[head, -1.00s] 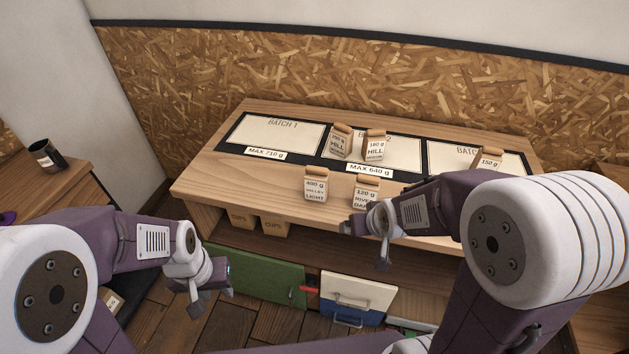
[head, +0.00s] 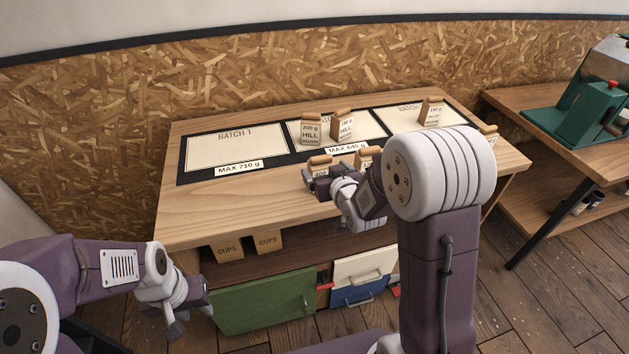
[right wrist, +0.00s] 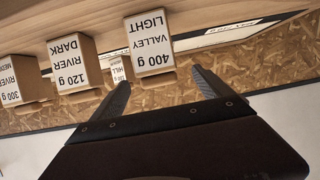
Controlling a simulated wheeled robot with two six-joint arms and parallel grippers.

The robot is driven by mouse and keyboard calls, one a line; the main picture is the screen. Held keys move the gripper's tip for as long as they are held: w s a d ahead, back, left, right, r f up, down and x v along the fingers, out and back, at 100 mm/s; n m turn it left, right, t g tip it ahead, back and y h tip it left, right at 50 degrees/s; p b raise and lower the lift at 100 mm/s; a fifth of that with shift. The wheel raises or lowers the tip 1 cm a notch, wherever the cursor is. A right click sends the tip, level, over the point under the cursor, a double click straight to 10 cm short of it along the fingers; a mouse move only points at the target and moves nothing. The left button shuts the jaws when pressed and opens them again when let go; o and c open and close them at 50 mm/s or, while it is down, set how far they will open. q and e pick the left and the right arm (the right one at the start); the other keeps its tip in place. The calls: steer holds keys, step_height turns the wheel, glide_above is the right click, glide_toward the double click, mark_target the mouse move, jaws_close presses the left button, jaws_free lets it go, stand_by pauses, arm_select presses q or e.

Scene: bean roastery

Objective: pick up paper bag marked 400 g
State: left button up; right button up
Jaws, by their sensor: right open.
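The paper bag marked 400 g (right wrist: 153,46), labelled VALLEY LIGHT, stands on the front part of the wooden table. In the head view, its brown folded top (head: 319,161) shows, and most of its front is hidden by my right gripper (head: 313,183). In the right wrist view, which is upside down, the right gripper (right wrist: 160,82) is open. The bag is ahead of its spread fingers, with no clear contact. My left gripper (head: 190,313) looks open and empty, low in front of the table's left end.
A 120 g bag (right wrist: 73,65) and a 300 g bag (right wrist: 20,82) stand in the same row. Behind are a 200 g HILL bag (head: 310,131) and a 180 g bag (head: 342,125) on the middle mat. The BATCH 1 mat (head: 236,147) is empty.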

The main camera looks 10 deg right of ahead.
mark_target(324, 168)
steer(key=shift+w+d+f, duration=0.1)
steer(key=shift+d+f, duration=0.2)
steer(key=shift+d, duration=0.25)
steer(key=x, duration=0.3)
steer(key=shift+w+a, duration=0.15)
steer(key=shift+a, duration=0.15)
steer(key=shift+w+d+f, duration=0.1)
steer(key=shift+w+f, duration=0.1)
steer(key=shift+w, duration=0.15)
steer(key=x, duration=0.4)
steer(key=shift+p, duration=0.4)
steer(key=shift+w+f, duration=0.2)
steer(key=shift+w, duration=0.25)
steer(key=shift+s+r, duration=0.1)
steer(key=shift+s, duration=0.05)
steer(key=c, duration=0.3)
jaws_close()
arm_select(q)
steer(key=shift+d+r+p, duration=0.3)
steer(key=shift+r+p, duration=0.15)
steer(key=shift+r, duration=0.4)
arm_select(e)
step_height(324, 168, up, 10)
